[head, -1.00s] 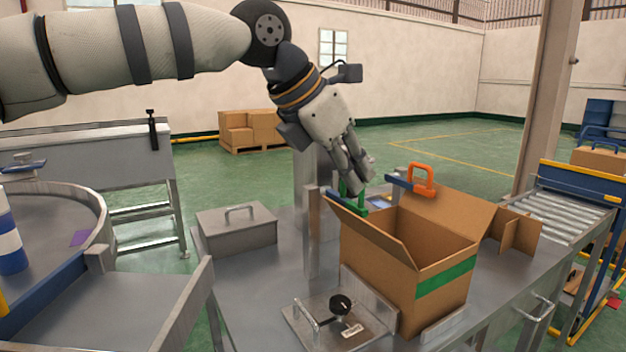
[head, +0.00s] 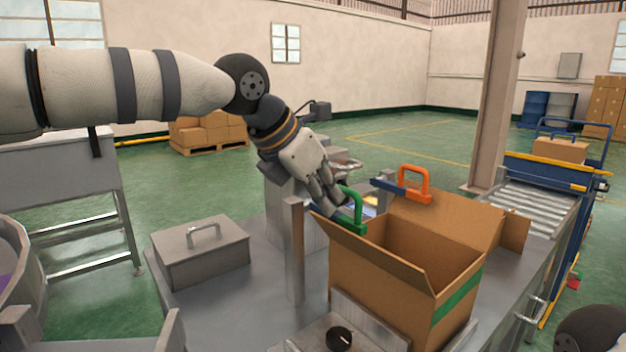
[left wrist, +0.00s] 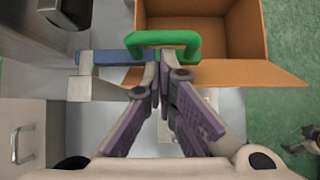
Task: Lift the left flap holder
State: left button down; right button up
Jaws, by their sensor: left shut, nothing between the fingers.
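The left flap holder, a green handle (head: 352,212) on a blue bar, sits at the left flap of the open cardboard box (head: 370,290). My left gripper (head: 338,204) points down just left of the green handle in the head view. In the left wrist view its fingertips (left wrist: 161,66) are together right beside the green handle (left wrist: 165,38), with nothing held between them. I cannot tell whether they touch it. The blue bar (left wrist: 105,57) runs left from the handle.
An orange-handled holder (head: 414,182) stands at the box's far side. A grey lidded box (head: 200,248) and a metal post (head: 294,250) stand left of the carton. A roller conveyor (head: 535,208) lies to the right. A black knob (head: 339,338) is in front.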

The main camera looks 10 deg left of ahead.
pick_arm(q)
jog(key=shift+w+d+f, duration=0.35)
jog(key=shift+f, duration=0.2)
